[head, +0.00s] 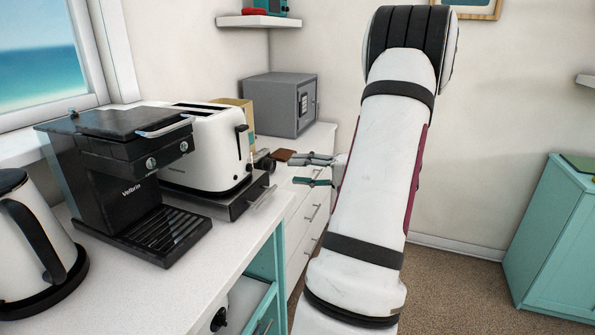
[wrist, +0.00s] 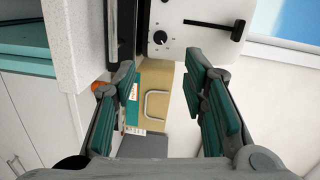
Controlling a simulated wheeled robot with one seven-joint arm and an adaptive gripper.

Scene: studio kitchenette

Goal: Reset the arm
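My gripper (head: 302,171) is in the middle of the head view, to the right of the counter and in front of the white drawers. Its two fingers are spread apart. In the wrist view my gripper (wrist: 165,98) shows green-padded fingers well apart with nothing held between them. My arm is raised and fills the right-centre of the head view, hiding part of the wall and floor behind it.
A toaster (head: 205,150), coffee machine (head: 125,165) and kettle (head: 30,240) stand on the counter at left. A grey safe (head: 272,105) and tan box (head: 246,108) are behind. A teal cabinet (head: 550,240) is at right. Carpet (head: 455,290) between is clear.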

